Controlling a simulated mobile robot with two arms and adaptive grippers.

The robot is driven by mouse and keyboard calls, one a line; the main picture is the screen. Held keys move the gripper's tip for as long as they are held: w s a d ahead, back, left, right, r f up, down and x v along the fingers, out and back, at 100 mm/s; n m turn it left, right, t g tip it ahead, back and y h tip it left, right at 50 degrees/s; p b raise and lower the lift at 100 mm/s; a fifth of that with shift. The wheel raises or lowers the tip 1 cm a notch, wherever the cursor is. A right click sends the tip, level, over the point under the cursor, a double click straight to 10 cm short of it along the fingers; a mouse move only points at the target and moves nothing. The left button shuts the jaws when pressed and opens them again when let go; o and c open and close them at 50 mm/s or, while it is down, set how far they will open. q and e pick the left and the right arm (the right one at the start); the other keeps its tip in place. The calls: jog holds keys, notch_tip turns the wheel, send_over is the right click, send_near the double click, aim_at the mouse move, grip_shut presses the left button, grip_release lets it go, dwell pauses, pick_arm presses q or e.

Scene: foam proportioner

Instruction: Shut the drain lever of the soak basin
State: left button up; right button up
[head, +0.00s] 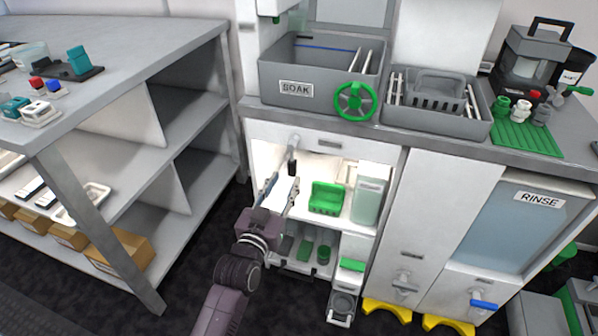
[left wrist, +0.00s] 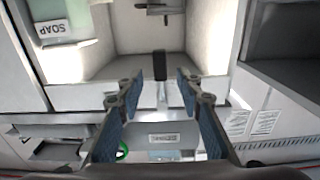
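The grey soak basin (head: 300,75) with its SOAK label stands on the counter, a green wheel (head: 354,101) on its front. Below it, in the open cabinet, the drain lever (head: 293,145) hangs down with a black grip (head: 292,168). The black grip also shows in the left wrist view (left wrist: 160,65). My left gripper (head: 281,184) is at the cabinet opening, just below the grip. In the left wrist view its two blue-padded fingers (left wrist: 156,88) are apart, with the grip centred ahead between them. Contact is not visible. My right gripper is not in view.
In the cabinet, a green caddy (head: 327,198) and a pale SOAP container (head: 367,201) stand right of the lever. Cabinet walls are close on the sides. A grey shelf unit (head: 190,120) is at left. A grey basin with a rack (head: 430,117) stands on the counter.

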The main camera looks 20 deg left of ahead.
aim_at(291, 170)
pick_arm(q)
jog(key=w+b, duration=0.1)
jog(key=w, duration=0.5)
jog(key=shift+d, duration=0.1)
jog(key=shift+w, duration=0.5)
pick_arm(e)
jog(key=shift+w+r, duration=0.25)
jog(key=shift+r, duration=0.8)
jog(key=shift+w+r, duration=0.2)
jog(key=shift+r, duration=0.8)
pick_arm(q)
jog(key=shift+c, duration=0.6)
grip_shut()
